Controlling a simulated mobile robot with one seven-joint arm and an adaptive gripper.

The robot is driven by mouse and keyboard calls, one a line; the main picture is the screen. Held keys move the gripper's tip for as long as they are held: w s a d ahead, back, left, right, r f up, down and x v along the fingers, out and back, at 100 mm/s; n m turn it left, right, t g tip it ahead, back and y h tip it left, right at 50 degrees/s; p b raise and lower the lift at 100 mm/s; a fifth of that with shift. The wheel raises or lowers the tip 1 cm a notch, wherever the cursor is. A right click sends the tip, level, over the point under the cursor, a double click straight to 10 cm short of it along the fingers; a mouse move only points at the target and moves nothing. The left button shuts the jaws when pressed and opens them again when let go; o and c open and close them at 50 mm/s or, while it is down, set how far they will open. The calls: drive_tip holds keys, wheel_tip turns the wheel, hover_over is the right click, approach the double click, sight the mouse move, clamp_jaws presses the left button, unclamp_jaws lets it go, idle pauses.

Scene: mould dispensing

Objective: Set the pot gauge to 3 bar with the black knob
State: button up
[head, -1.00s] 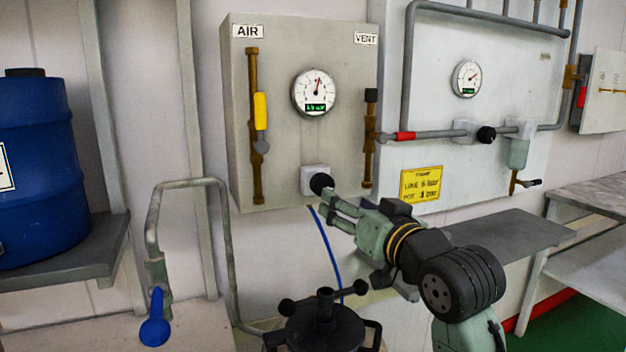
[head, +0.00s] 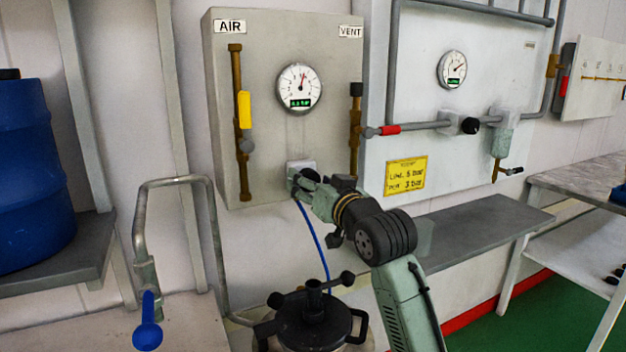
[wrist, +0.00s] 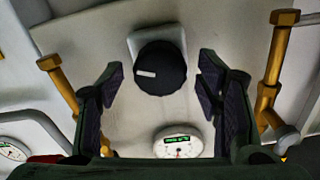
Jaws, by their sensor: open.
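The black knob (wrist: 160,68) sits on a pale square mount on the grey panel (head: 270,140). A white mark on it points left in the wrist view. My gripper (head: 303,184) is open at the knob and mostly hides it in the head view. In the wrist view the fingers stand either side of the knob, with gaps between. I cannot tell how deep they reach around it. The pot gauge (head: 299,88) is above the knob; its needle points nearly straight up, slightly right. Its green digits are too small to read surely. The gauge also shows in the wrist view (wrist: 178,143).
A brass air pipe with a yellow handle (head: 244,110) is left of the gauge, a vent pipe (head: 355,130) right. A second gauge (head: 452,69) and a yellow sign (head: 406,176) are on the right panel. The black-lidded pot (head: 312,315) and blue hose (head: 315,240) are below.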

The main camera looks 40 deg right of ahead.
drive_tip(key=shift+c, duration=0.6)
drive_tip(key=c, duration=1)
drive_tip(key=shift+c, duration=0.2)
drive_tip(key=shift+f, duration=0.1)
drive_tip(key=shift+n+b, duration=2.85)
drive_tip(key=shift+n, duration=0.75)
drive_tip(key=o, duration=1.2)
drive_tip(key=shift+c, duration=0.2)
